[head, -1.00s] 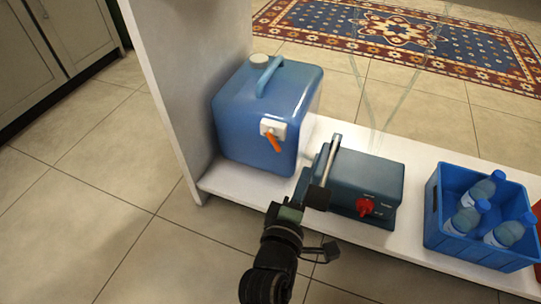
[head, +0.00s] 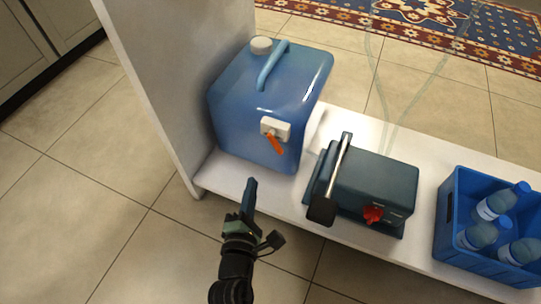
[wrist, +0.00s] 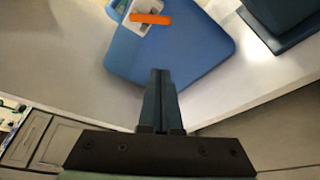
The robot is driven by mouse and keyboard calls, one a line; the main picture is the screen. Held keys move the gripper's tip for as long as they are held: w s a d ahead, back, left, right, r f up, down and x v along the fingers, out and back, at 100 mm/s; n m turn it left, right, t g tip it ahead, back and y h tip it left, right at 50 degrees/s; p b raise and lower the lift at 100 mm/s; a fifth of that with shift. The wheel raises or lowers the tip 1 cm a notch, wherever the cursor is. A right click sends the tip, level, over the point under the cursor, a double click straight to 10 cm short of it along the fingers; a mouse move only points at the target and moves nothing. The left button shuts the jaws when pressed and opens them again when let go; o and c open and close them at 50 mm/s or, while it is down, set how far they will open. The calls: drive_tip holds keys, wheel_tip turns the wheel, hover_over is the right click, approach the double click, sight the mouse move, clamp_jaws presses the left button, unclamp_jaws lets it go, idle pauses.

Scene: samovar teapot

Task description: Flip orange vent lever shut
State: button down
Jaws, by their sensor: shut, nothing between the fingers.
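The orange vent lever (head: 274,143) sits on a white plate (head: 282,128) on the front of the blue water container (head: 239,118). It slants down to the right in the head view. In the wrist view the lever (wrist: 150,19) lies across the picture, above the fingertips. My gripper (head: 252,181) is shut and empty, in front of and below the lever, apart from it. In the wrist view my gripper's fingers (wrist: 160,73) are together and point toward the container's front (wrist: 190,60).
A dark teal box with a metal-bar handle and red knob (head: 373,214) stands right of the container on the white shelf (head: 262,193). A blue crate (head: 452,225) with bottles stands farther right. A white side panel (head: 165,90) bounds the left.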

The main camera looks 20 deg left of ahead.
sight(279, 152)
drive_tip(key=b+x, duration=0.6)
drive_tip(key=x, duration=0.4)
drive_tip(key=shift+s+d+r+p, duration=0.1)
drive_tip(key=shift+d+r+p, duration=0.45)
drive_tip(key=shift+d+p, duration=0.55)
drive_tip(key=shift+s+d+r+p, duration=0.1)
drive_tip(key=shift+d+r+p, duration=0.55)
drive_tip(key=shift+p, duration=0.75)
drive_tip(key=shift+d+r+n+h+p, duration=0.15)
drive_tip(key=shift+d+n+h+p, duration=0.2)
drive_tip(key=shift+n+p, duration=0.45)
drive_tip(key=d+r+n+h+p, duration=0.1)
drive_tip(key=n+p, duration=0.1)
drive_tip(key=p, duration=0.2)
drive_tip(key=shift+d+g, duration=0.1)
drive_tip(key=shift+g, duration=0.3)
drive_tip(key=n+h+p, duration=0.1)
drive_tip(key=n+p, duration=0.1)
drive_tip(key=d+r+n+h+p, duration=0.1)
drive_tip(key=n+p, duration=0.1)
drive_tip(key=p, duration=0.1)
drive_tip(key=shift+d+r+h, duration=0.25)
drive_tip(key=shift+a, duration=0.15)
